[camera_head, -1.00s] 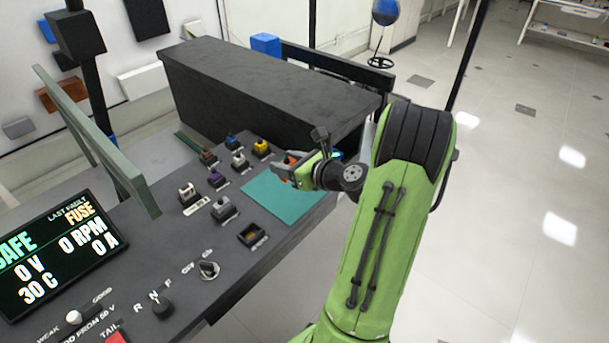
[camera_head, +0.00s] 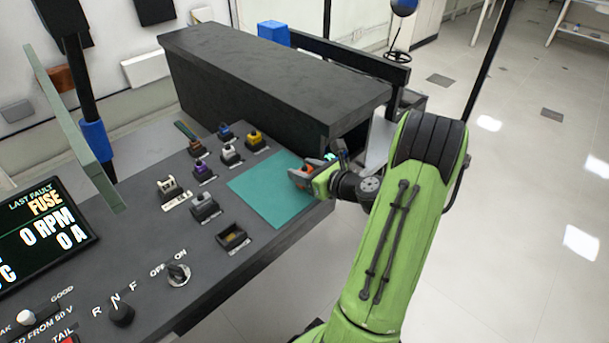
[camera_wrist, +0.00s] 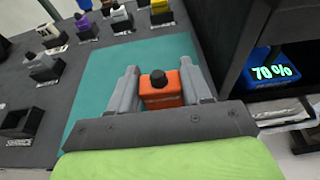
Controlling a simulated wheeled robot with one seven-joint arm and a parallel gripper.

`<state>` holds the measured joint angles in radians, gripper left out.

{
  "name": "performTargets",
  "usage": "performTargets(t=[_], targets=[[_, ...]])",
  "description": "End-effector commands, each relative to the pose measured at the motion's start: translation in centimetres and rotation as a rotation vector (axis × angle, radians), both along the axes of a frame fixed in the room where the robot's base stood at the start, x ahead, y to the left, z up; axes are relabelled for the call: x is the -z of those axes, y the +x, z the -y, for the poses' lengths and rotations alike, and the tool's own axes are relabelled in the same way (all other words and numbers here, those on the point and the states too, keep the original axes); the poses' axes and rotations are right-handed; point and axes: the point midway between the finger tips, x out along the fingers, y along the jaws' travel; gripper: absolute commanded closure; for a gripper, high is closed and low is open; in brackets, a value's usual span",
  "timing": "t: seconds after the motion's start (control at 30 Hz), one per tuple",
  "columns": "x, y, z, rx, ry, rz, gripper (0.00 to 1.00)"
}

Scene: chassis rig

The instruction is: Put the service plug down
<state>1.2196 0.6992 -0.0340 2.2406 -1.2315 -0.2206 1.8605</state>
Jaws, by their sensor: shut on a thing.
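The service plug is an orange block with a black knob on top (camera_wrist: 160,90), seen between the two grey fingers in the wrist view. My gripper (camera_wrist: 160,88) is shut on it. The mat also shows in the wrist view (camera_wrist: 95,105), beneath and around the plug. I cannot tell whether the plug touches the mat.
Several coloured plugs sit in labelled sockets left of the mat, including a yellow one (camera_head: 254,138). An empty-looking socket (camera_head: 232,236) is at the mat's near left. A large black box (camera_head: 270,80) stands behind the mat.

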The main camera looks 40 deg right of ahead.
Motion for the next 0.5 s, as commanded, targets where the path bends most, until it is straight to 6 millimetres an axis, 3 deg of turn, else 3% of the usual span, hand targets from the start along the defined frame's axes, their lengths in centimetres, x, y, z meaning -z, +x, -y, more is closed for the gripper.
performTargets(t=[0.23, 0.27, 0.4, 0.5], targets=[[0.12, -0.01, 0.03, 0.001, -0.001, -0.001, 0.82], [0.1, -0.01, 0.03, 0.0, -0.002, -0.001, 0.49], [0.05, 0.0, 0.02, 0.0, -0.002, -0.001, 0.27], [0.05, 0.0, 0.02, 0.0, -0.002, -0.001, 0.26]])
